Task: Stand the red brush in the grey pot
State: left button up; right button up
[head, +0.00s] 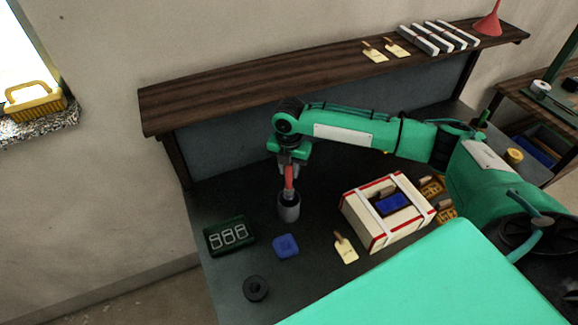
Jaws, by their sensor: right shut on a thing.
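The red brush (289,181) is a slim red upright shape in the middle of the head view. My right gripper (289,170) points down and is shut on its upper part. The grey pot (289,209) stands on the dark table directly below. The brush's lower end is at the pot's mouth and seems to be inside it; its tip is hidden. The brush looks nearly upright. My left gripper is not in view.
A cream tag (346,248) and a white box with red edges (372,228) are to the right. A wooden shelf (215,96) runs behind.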

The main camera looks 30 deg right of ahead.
aim_at(289, 181)
jog(key=shift+f+b, duration=1)
jog(key=shift+f, duration=2.2)
jog(key=o, duration=1.1)
jog(key=shift+c, duration=0.2)
notch_tip(289, 181, up, 13)
jog(key=b, duration=0.4)
jog(key=shift+r, duration=0.45)
jog(key=shift+f, duration=0.1)
